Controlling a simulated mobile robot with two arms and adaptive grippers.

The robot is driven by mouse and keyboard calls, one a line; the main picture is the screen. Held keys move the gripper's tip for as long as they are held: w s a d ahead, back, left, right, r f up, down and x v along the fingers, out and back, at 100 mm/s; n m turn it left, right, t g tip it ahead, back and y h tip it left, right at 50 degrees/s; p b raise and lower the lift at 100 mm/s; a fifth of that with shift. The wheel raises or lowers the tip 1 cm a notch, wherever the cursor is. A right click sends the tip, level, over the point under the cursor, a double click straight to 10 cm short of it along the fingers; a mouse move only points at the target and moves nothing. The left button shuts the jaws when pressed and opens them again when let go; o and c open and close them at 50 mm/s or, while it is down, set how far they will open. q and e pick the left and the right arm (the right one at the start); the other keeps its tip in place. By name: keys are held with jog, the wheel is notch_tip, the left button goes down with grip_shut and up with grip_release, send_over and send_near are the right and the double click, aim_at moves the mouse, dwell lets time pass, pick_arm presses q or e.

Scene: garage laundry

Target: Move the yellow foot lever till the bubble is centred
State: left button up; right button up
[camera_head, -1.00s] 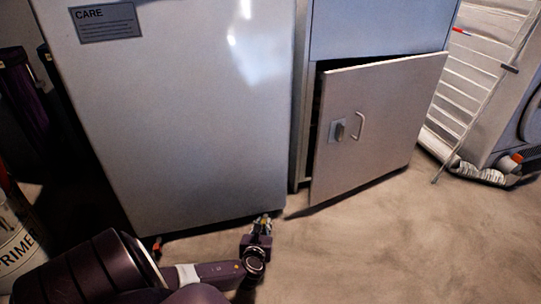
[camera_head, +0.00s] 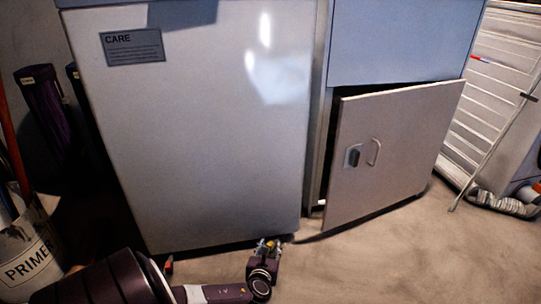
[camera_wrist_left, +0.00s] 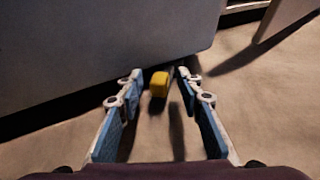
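The yellow foot lever (camera_wrist_left: 159,84) shows in the left wrist view, low by the bottom edge of the white appliance (camera_wrist_left: 95,45). My left gripper (camera_wrist_left: 152,78) is open, with its blue-padded fingers on either side of the lever's tip and a gap on both sides. In the head view my left gripper (camera_head: 268,246) is small, down at the floor by the appliance's lower right corner. A small red-orange foot piece (camera_head: 169,265) shows under the appliance's left corner. No bubble shows in any view. My right gripper is not in view.
A cabinet door (camera_head: 390,155) stands ajar right of the appliance (camera_head: 205,130). A primer bucket (camera_head: 28,255) stands at the far left. A drying rack (camera_head: 495,95) and a ribbed hose (camera_head: 505,203) are at the right. Floor (camera_head: 400,260) in front is clear.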

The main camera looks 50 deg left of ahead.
pick_arm(q)
jog(key=shift+d, duration=0.15)
jog(key=shift+s+d+r, duration=0.15)
jog(key=shift+s+d, duration=0.15)
jog(key=shift+d, duration=0.05)
jog(key=v, duration=1.1)
jog(key=shift+a, duration=0.2)
jog(key=shift+d, duration=0.1)
